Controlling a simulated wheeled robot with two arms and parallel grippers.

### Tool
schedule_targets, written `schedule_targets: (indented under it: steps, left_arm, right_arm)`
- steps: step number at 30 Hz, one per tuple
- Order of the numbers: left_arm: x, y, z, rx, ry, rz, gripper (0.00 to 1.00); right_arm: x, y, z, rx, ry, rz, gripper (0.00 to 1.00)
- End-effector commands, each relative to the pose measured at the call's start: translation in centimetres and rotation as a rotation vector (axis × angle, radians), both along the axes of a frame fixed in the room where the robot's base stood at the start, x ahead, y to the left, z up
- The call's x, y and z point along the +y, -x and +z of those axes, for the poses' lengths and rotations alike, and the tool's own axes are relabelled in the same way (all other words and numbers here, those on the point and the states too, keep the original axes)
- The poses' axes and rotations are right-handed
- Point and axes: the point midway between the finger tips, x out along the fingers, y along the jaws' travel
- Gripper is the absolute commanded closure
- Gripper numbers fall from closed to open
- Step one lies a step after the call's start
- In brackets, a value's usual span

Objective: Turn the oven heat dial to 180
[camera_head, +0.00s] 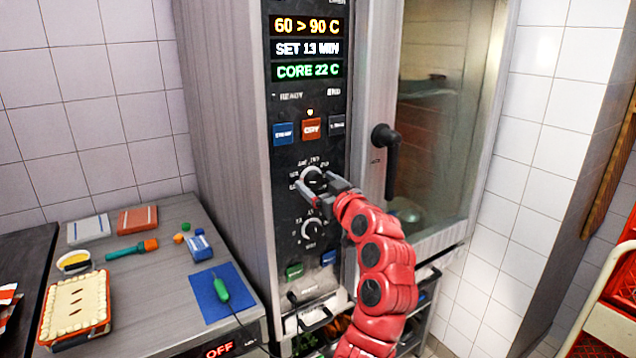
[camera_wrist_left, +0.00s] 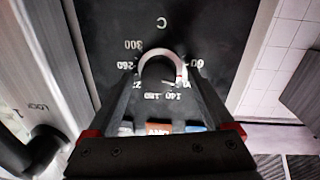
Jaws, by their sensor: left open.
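The oven heat dial (camera_head: 313,177) is the upper of two round knobs on the oven's black control panel. In the left wrist view the dial (camera_wrist_left: 162,68) is a pale ring with temperature numbers around it, upside down. My left gripper (camera_head: 318,187) is at this dial, with its jaws open. In the left wrist view its two fingers stand on either side of the dial; I cannot tell whether they touch it. The oven display (camera_head: 307,48) reads "60 > 90 C", "SET 13 MIN" and "CORE 22 C". My right gripper is not in view.
The lower dial (camera_head: 312,232) sits just below my gripper. The black door handle (camera_head: 386,150) juts out at the right, beside the glass door (camera_head: 440,110). A counter at the left holds a pie (camera_head: 76,303), a blue mat (camera_head: 213,303) with a green-handled probe, and small items.

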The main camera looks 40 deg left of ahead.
Motion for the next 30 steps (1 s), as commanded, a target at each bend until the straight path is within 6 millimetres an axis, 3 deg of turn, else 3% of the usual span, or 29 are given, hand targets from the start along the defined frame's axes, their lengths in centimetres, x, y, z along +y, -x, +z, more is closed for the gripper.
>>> schedule_targets:
  steps: [2, 16, 30]
  left_arm:
    - [-0.02, 0.0, 0.0, 0.0, 0.0, 0.0, 0.14]
    - [-0.04, 0.0, 0.01, 0.001, 0.0, 0.0, 0.99]
    - [-0.1, -0.01, 0.06, 0.111, -0.045, 0.0, 1.0]
  right_arm:
    - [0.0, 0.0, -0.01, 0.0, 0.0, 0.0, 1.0]
    - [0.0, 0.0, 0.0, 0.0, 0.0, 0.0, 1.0]
    - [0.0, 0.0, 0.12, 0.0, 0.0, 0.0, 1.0]
